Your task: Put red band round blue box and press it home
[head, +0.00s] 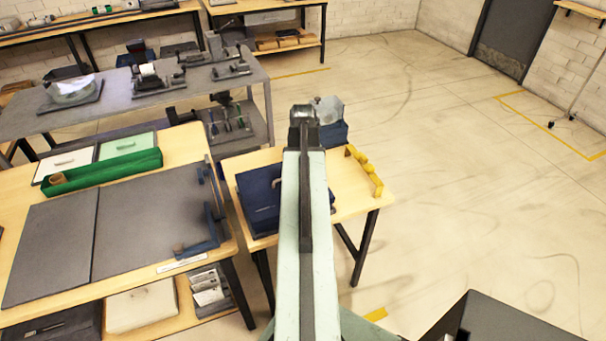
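A dark blue box (334,133) stands at the back of the small wooden table, partly hidden behind the far end of my arm. A flat dark blue case or tray (258,198) lies on the same table, left of my arm and partly covered by it. I cannot tell which of the two is the task's blue box. I see no red band. My arm reaches forward over the table, ending near a grey rounded part beside the blue box. No gripper fingers can be made out.
Yellow blocks (364,170) line the right edge of the small wooden table (350,205). At left, a bench holds dark grey mats (150,215) and a green tray (105,174). A grey bench (120,108) with devices stands behind. The floor at right is mostly open.

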